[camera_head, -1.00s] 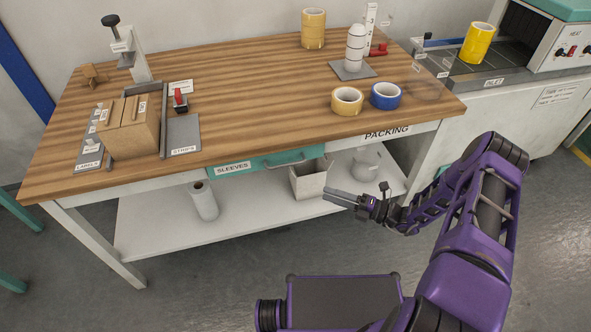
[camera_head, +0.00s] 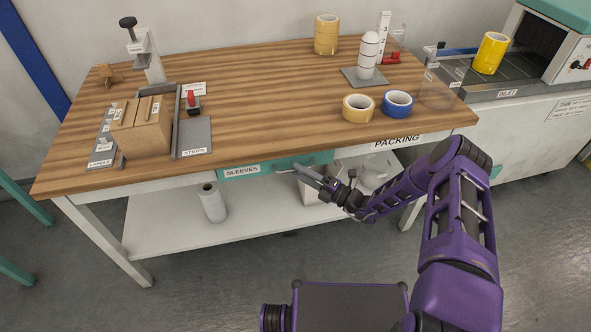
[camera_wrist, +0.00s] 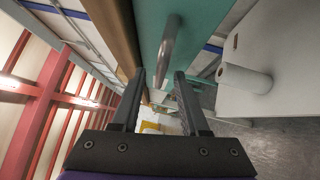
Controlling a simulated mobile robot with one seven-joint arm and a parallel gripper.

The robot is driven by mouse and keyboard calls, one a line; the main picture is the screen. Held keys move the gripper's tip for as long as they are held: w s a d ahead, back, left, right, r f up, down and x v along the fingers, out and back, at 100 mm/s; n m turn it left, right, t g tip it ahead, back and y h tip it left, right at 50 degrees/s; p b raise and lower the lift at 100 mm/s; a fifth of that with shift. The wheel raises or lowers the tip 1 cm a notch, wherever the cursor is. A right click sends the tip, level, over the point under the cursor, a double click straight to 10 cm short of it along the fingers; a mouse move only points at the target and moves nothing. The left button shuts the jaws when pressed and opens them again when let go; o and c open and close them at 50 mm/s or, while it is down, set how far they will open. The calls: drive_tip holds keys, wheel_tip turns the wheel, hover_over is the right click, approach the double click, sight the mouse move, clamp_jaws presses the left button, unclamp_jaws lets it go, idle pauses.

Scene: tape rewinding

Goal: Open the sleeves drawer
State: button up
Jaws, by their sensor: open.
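The sleeves drawer (camera_head: 262,167) is a teal front under the table's front edge, with a white SLEEVES label at its left end. It looks closed. My gripper (camera_head: 303,173) is at the drawer's right half, in front of its handle, and hides most of the handle in the head view. In the wrist view, the teal drawer front (camera_wrist: 200,30) and its grey bar handle (camera_wrist: 168,50) lie just beyond my open, empty fingers (camera_wrist: 155,100). The handle's near end appears between the two fingertips or just ahead of them; I cannot tell whether they touch.
The wooden tabletop (camera_head: 260,110) overhangs the drawer. On the shelf below stand a white roll (camera_head: 212,203) and a bin (camera_head: 312,192), partly hidden by my gripper. The tape rolls (camera_head: 358,108) sit near the front right edge. Floor in front is clear.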

drive_tip(key=shift+x, duration=1.1)
clamp_jaws()
idle(0.7)
